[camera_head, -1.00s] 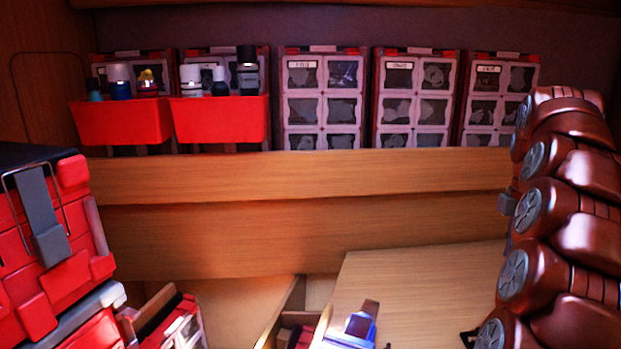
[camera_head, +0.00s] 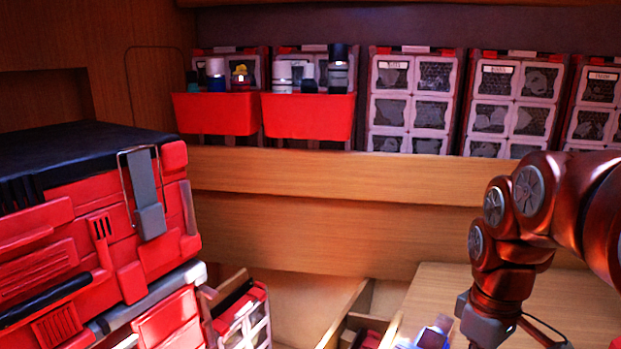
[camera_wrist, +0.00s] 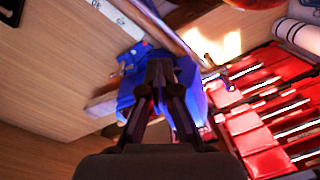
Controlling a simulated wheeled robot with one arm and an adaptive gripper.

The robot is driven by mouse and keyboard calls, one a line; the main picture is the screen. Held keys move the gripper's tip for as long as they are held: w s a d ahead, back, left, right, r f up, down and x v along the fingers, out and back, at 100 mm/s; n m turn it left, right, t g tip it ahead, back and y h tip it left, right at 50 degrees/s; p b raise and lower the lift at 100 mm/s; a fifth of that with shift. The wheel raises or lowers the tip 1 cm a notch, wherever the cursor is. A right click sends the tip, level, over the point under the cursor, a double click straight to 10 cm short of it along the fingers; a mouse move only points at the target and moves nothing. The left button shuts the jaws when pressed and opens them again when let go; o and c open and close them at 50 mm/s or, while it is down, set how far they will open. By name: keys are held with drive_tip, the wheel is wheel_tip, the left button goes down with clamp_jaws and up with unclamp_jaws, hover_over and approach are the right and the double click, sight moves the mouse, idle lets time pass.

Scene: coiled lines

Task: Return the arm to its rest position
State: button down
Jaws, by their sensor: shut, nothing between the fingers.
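My arm (camera_head: 535,215) is copper-red and enters the head view from the right edge. It bends over and down to a grey wrist part (camera_head: 487,325) above the wooden bench top. The fingers lie below the frame there. In the wrist view my gripper (camera_wrist: 160,68) is shut and empty, with its dark fingers together. A blue object, perhaps a vise (camera_wrist: 128,95), is behind the fingers on the wooden surface. The fingers hide part of it, and I cannot tell whether they touch it. It also shows in the head view (camera_head: 433,337), cut by the lower edge.
A stacked red toolbox (camera_head: 90,220) with a black lid stands at left. Red bins (camera_head: 308,117) with bottles and several compartment organizers (camera_head: 410,100) line the back shelf. A red tray with tools (camera_wrist: 270,115) lies right in the wrist view. Bench top (camera_head: 560,300) is bare at right.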

drive_tip(key=s+a+f+m, duration=0.3)
drive_tip(key=s+f, duration=0.1)
drive_tip(key=s, duration=0.2)
drive_tip(key=s+a+f+m, duration=0.3)
drive_tip(key=s+a+f, duration=0.1)
drive_tip(key=s, duration=0.3)
drive_tip(key=shift+s+f+g, duration=0.15)
drive_tip(key=shift+g, duration=0.25)
drive_tip(key=shift+d, duration=0.1)
drive_tip(key=w+d+r+m+h+b, duration=0.3)
drive_tip(key=w+d+r+m+b, duration=0.3)
drive_tip(key=d, duration=0.4)
drive_tip(key=w+d+r+m+h+b, duration=0.4)
drive_tip(key=w+d+m, duration=0.4)
drive_tip(key=d, duration=0.1)
drive_tip(key=w+d+r+m+h+b, duration=0.3)
drive_tip(key=w+d+r+m+b, duration=0.15)
drive_tip(key=w+d+m, duration=0.4)
drive_tip(key=s+d+f+n+p, duration=0.1)
drive_tip(key=s+d+f+p, duration=0.2)
drive_tip(key=d+f, duration=0.5)
drive_tip(key=d, duration=0.3)
drive_tip(key=shift+s+n+g+p, duration=0.3)
drive_tip(key=shift+n+p, duration=0.05)
drive_tip(key=shift+d, duration=0.2)
